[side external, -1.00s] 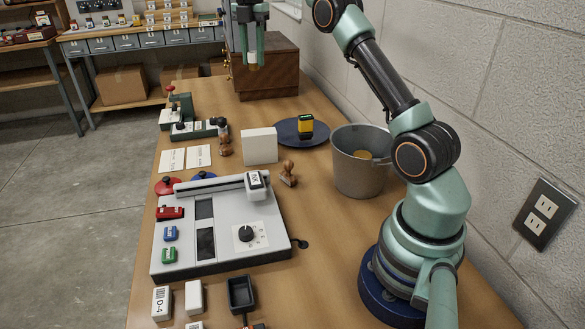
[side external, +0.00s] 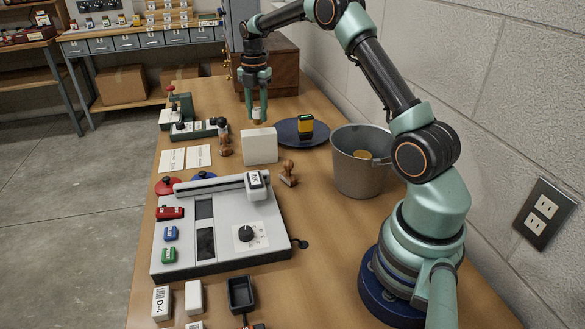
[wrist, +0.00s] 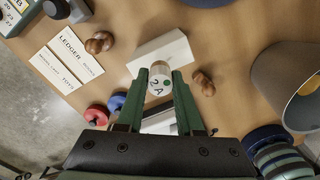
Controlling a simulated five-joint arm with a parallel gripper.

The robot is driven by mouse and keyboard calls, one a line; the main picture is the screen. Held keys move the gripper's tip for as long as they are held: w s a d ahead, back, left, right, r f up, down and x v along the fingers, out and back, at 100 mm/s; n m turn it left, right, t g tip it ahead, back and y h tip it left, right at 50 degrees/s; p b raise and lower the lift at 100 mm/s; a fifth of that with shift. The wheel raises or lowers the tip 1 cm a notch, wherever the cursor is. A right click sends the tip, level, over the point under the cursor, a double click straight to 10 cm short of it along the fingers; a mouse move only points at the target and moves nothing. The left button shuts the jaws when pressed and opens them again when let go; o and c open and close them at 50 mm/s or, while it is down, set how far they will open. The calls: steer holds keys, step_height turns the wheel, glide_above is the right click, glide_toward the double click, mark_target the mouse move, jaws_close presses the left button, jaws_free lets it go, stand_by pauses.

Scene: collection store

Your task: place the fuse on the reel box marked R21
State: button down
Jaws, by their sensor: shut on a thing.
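My gripper (side external: 257,108) is shut on the fuse (side external: 258,121), a small light cylinder hanging from the fingertips. In the wrist view the fuse (wrist: 160,82) shows a pale end marked "2A" with a green dot. A plain white box (side external: 260,147) stands on the table just below and in front of the gripper; in the wrist view the white box (wrist: 172,46) lies partly behind the fuse. I see no marking on it, and R21 is not readable anywhere. The fuse looks raised above the table; whether it is over the box I cannot tell.
A blue plate (side external: 288,132) carries a yellow-and-dark block (side external: 305,125). A grey bucket (side external: 357,178) stands at right.

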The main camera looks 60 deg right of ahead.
steer(key=shift+f, duration=1.25)
steer(key=shift+f, duration=0.1)
steer(key=c, duration=0.5)
jaws_free()
steer(key=shift+c, duration=0.2)
